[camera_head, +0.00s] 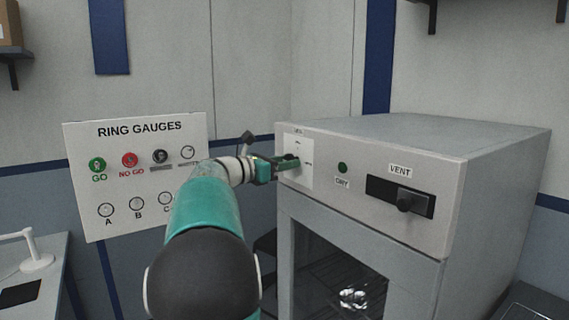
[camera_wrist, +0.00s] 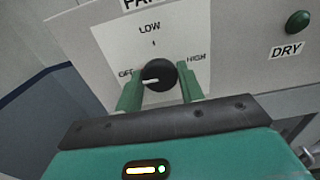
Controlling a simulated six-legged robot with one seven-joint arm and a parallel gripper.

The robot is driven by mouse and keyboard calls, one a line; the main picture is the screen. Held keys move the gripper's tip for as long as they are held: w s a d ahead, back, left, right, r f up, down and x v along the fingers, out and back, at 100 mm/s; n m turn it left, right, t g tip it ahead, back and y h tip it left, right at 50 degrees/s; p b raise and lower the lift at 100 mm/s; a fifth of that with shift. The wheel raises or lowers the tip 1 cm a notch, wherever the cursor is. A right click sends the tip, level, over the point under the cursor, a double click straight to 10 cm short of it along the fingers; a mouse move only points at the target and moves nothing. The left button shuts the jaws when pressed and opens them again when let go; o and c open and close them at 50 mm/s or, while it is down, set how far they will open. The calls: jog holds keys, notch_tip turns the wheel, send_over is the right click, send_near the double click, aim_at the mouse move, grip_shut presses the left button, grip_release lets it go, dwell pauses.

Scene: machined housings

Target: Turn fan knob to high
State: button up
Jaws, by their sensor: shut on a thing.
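The fan knob (camera_wrist: 161,76) is a round black dial with a white pointer line on a white plate (camera_wrist: 112,47). The plate is marked OFF at left, LOW at top and HIGH at right. In the wrist view the pointer points left, towards OFF. My gripper (camera_wrist: 160,88) has its green fingers on the left and right sides of the knob, shut on it. In the head view my gripper (camera_head: 289,162) is at the white plate on the left of the cabinet front and hides most of the knob.
The grey cabinet (camera_head: 490,160) carries a green DRY button (camera_head: 342,168) and a black VENT slider (camera_head: 404,201) right of the plate. Below is an opening with a shiny part (camera_head: 353,298) inside. A RING GAUGES board (camera_head: 85,205) hangs at left behind my arm.

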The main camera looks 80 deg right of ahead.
jog(key=shift+w+m, duration=0.1)
jog(key=shift+m, duration=17.8)
jog(key=o, duration=1)
